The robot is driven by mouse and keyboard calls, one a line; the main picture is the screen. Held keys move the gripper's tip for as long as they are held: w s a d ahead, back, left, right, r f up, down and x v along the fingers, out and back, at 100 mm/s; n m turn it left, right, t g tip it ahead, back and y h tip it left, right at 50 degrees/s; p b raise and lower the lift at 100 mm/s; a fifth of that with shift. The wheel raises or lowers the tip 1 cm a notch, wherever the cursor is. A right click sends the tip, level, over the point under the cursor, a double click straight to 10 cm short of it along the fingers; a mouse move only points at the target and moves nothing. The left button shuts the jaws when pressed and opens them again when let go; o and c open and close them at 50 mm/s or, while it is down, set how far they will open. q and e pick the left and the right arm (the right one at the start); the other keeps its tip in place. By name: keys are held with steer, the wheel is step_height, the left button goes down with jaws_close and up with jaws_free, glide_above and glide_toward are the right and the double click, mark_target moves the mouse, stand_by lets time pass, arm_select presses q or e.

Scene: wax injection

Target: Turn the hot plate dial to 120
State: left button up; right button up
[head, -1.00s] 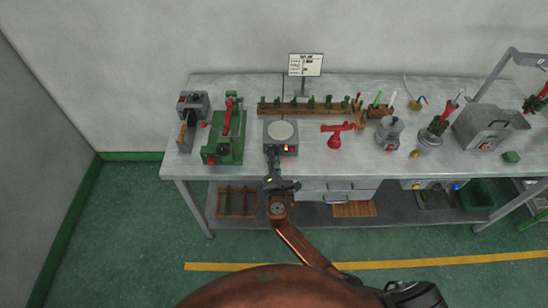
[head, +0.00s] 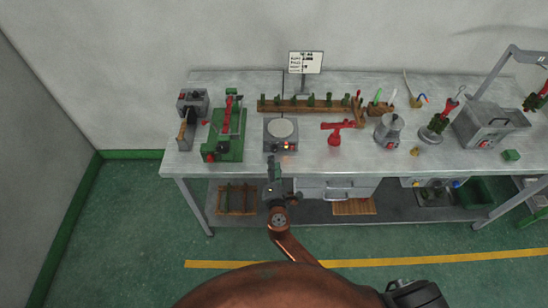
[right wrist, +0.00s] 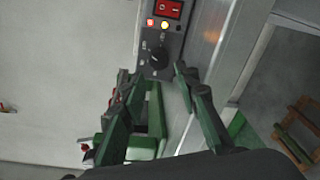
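The hot plate (head: 267,138) is a grey box with a round pale top, standing near the front edge of the bench. Its dark dial (right wrist: 155,58) shows in the right wrist view, on the front panel with pale marks around it; the marks are too small to read. My right gripper (head: 273,162) is just in front of the panel in the head view. In the right wrist view its fingers (right wrist: 157,80) are spread apart and empty, with the dial beyond and between their tips, not visibly touched. My left gripper is not in view.
Beside the dial are lit indicator lights (right wrist: 157,24) and a red switch (right wrist: 172,9). A green press (head: 225,140) stands left of the hot plate and a red tool (head: 335,138) right of it. Drawers (head: 335,190) sit under the bench top (head: 375,168).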

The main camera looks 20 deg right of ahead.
steer(key=v, duration=0.6)
steer(key=shift+s, duration=0.4)
steer(key=shift+a, duration=0.15)
steer(key=s+d+f+m+g+y, duration=0.1)
steer(key=s+d+f+m+g, duration=0.2)
steer(key=f, duration=1.1)
steer(key=s+d+f+m+g+y, duration=0.1)
steer(key=s+d+f+g, duration=0.3)
steer(key=f, duration=1.1)
steer(key=s+d+f+m+g, duration=0.2)
steer(key=s+f+m, duration=0.1)
steer(key=s+f, duration=0.55)
steer(key=s+d+f+m+g, duration=0.2)
steer(key=s+d+f, duration=0.1)
steer(key=s+f, duration=0.55)
steer(key=s+d+f+m+g, duration=0.1)
steer(key=s+f+m, duration=0.2)
steer(key=s, duration=0.7)
steer(key=s+d+f+m+g+y, duration=0.1)
steer(key=s+f, duration=0.4)
steer(key=s, duration=0.5)
steer(key=s+d+f+m+g, duration=0.3)
steer(key=s+m, duration=0.3)
steer(key=s, duration=0.5)
steer(key=shift+f+y, duration=0.3)
steer(key=shift+f, duration=0.45)
